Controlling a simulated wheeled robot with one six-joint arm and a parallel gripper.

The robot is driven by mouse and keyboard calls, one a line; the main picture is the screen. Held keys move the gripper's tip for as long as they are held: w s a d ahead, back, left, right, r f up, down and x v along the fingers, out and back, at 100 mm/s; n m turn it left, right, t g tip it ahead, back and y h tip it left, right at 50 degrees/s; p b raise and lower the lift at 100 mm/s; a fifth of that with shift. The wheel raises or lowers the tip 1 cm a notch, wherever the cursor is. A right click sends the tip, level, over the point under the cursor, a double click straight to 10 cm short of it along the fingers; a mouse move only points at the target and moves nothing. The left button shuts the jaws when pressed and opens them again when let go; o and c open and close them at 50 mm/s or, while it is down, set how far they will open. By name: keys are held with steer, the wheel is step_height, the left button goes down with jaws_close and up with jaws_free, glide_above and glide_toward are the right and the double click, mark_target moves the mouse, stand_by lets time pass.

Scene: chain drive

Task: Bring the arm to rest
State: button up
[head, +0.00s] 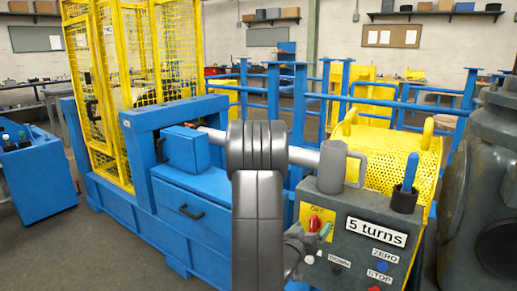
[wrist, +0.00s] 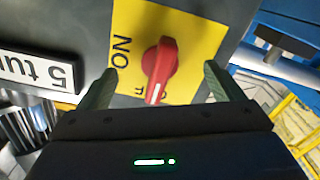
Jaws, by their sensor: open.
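My gripper (wrist: 160,72) is open in the wrist view, with one dark green finger on each side of a red rotary knob (wrist: 162,62). Gaps show between the knob and both fingers; I cannot tell the depth between them. The knob sits on a yellow plate (wrist: 195,22) marked ON, with other letters partly hidden behind the knob and gripper. The knob's white mark points toward those hidden letters. In the head view my arm reaches down in front of the grey control box (head: 345,215), and the red knob (head: 314,223) shows beside my gripper.
The box carries a "5 turns" sign (head: 377,232), ZERO and STOP buttons, and a blue-handled tool (head: 407,180) in a holder. A yellow perforated guard (head: 385,150) stands behind. A blue machine frame (head: 190,215) is left, a large grey housing (head: 485,190) right. Floor shows at lower left.

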steer(key=m, duration=0.3)
steer(key=shift+m, duration=0.3)
steer(key=shift+f, duration=0.1)
stand_by(0.3)
